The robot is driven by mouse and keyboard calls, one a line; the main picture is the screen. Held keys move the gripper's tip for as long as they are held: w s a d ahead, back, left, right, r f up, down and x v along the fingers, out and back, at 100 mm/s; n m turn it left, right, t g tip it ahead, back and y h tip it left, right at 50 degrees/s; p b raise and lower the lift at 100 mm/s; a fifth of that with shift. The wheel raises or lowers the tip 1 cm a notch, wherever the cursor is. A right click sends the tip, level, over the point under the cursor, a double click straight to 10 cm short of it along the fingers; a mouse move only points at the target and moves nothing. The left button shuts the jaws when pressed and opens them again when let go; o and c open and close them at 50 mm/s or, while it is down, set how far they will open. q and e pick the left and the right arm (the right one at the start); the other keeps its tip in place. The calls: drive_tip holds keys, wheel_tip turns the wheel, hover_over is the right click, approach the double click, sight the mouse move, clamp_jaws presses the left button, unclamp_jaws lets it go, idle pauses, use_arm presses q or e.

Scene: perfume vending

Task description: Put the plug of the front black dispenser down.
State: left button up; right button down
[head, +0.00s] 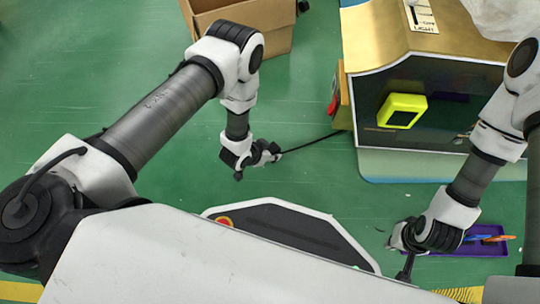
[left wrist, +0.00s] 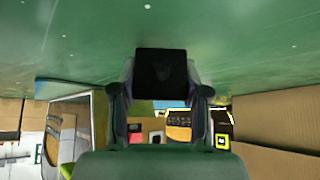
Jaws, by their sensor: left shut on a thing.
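My left gripper (head: 270,154) is shut on the plug, above the green floor and left of the dispenser. The plug itself is too small to make out in the head view, but a black cable (head: 312,141) runs from the fingertips to the dispenser's left side. In the left wrist view the plug (left wrist: 160,72) is a dark block held between the fingertips of my left gripper (left wrist: 160,92). The dispenser (head: 455,85) has a black front and a gold top. My right gripper (head: 398,243) is low at the right; its finger opening is unclear.
A yellow square frame (head: 402,110) is on the dispenser's front. A purple tray (head: 492,248) with orange and blue items lies beside my right gripper. An open cardboard box (head: 275,40) stands at the back. Green floor is clear around my left gripper.

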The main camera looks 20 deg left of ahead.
use_arm(q)
drive_tip(key=shift+f, duration=0.75)
drive_tip(key=shift+r, duration=0.2)
drive_tip(key=shift+f, duration=0.4)
drive_tip(key=o, duration=1.1)
use_arm(e)
drive_tip(key=shift+f, duration=0.65)
